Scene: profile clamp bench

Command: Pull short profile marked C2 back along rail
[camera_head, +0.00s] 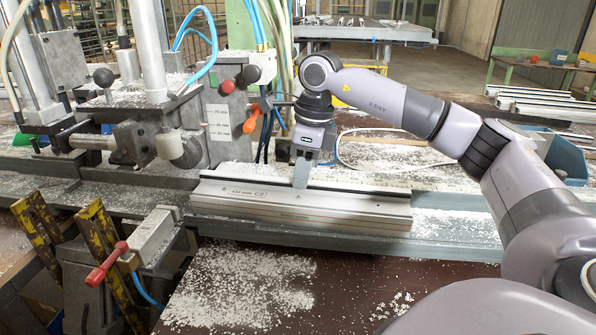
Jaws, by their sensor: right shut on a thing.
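A short silver profile (330,212) lies lengthwise on the grey rail (455,228), in front of the clamp machine. The fingertips are partly hidden behind the profile's top. My left gripper is out of view.
The clamp machine (217,125) with its hoses and knobs stands close on the left. A red-handled clamp (155,240) sits at the front left. White chips cover the rail and the brown bench top (350,285). A blue bin (565,160) stands at the right.

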